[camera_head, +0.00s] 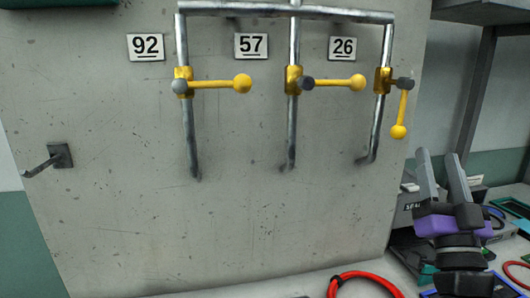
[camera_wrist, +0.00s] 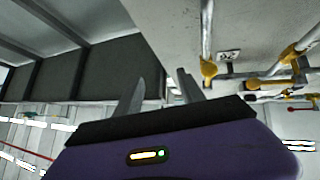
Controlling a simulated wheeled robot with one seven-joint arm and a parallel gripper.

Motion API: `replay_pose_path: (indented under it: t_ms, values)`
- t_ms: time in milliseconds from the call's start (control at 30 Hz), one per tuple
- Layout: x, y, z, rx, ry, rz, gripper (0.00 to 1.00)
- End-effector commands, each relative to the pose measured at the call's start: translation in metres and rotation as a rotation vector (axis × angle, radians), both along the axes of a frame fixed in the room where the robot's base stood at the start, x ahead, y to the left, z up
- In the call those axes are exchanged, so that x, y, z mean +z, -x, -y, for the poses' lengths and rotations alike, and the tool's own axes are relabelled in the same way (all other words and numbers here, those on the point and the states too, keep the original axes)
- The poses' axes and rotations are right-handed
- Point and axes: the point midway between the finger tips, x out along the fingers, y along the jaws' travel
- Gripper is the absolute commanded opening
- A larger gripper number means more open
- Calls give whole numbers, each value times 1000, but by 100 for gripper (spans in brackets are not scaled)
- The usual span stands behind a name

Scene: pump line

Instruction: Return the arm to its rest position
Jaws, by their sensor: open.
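My gripper (camera_head: 444,172) is at the lower right of the head view, with its fingers pointing up. Its two grey fingers stand apart with nothing between them. It is to the right of the grey panel (camera_head: 230,215) and clear of the valves. In the wrist view my gripper (camera_wrist: 160,92) also shows its fingers apart and empty. On the panel, the handles under plates 92 (camera_head: 146,46) and 57 (camera_head: 251,45) lie horizontal. The handle (camera_head: 402,115) beside plate 26 (camera_head: 342,49) hangs down.
A metal hook (camera_head: 45,162) sticks out at the panel's left. A red cable (camera_head: 365,277) lies at the bottom. The space before the panel's middle is free.

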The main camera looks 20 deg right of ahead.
Motion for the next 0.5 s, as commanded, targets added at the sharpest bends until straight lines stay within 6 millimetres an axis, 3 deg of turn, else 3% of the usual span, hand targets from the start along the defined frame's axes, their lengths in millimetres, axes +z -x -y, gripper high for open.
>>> replay_pose_path:
  t_ms: [33,100,267,500]
  values:
    - [-23,1,-15,13,-7,-39,46]
    - [-50,3,-33,30,-11,-87,46]
    - [-106,17,-77,72,-18,-195,46]
    - [-177,54,-141,154,-25,-367,46]
